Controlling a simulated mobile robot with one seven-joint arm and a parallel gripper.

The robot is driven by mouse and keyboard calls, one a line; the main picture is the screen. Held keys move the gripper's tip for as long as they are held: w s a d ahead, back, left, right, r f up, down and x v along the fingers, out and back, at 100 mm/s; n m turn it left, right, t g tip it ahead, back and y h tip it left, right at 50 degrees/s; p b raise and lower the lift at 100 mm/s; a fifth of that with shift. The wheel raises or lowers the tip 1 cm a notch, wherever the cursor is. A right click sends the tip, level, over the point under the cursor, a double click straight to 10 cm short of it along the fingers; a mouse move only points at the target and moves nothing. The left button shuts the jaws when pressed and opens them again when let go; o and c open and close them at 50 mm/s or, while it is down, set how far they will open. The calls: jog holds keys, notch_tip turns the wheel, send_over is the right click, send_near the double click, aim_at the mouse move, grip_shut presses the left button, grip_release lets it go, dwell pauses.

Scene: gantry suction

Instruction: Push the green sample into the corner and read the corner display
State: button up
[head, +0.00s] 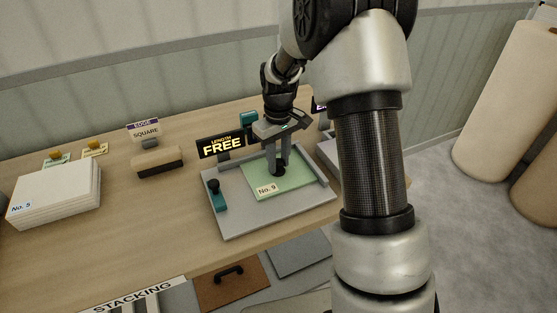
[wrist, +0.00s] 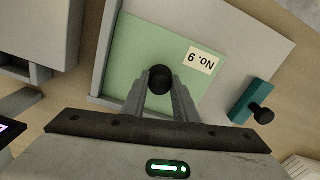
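The green sample (head: 292,183), labelled No. 9, lies flat on a grey tray (head: 236,223). The green sample also shows in the wrist view (wrist: 135,52). Raised fences run along the tray's back and right sides in the head view. My gripper (head: 278,170) is over the sample, its two fingers close together around a black round knob (wrist: 160,79) above the sample. I cannot tell whether the knob is fixed to the sample. The display (head: 221,145) behind the tray reads "LENGTH FREE". Another dark display (head: 320,104) is mostly hidden by my arm.
A teal block with a black knob (head: 216,194) sits on the tray's left side. A white stack labelled No. 5 (head: 55,194), an edge square sign (head: 145,130) and a wood-and-black block (head: 157,162) stand to the left.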

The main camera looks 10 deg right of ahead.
jog(key=o, duration=0.5)
jog(key=shift+w, duration=0.1)
jog(key=shift+c, duration=0.2)
notch_tip(320, 180, up, 18)
jog(key=f+p, duration=0.1)
jog(key=p, duration=0.1)
jog(key=s+r+m+t+p, duration=0.25)
jog(key=s+r+p, duration=0.25)
jog(key=s+r, duration=0.75)
jog(key=s+r+m+t+p, duration=0.2)
jog(key=s+r+t+p, duration=0.1)
jog(key=s, duration=1)
jog(key=shift+s+a+p, duration=0.3)
jog(key=shift+s, duration=0.05)
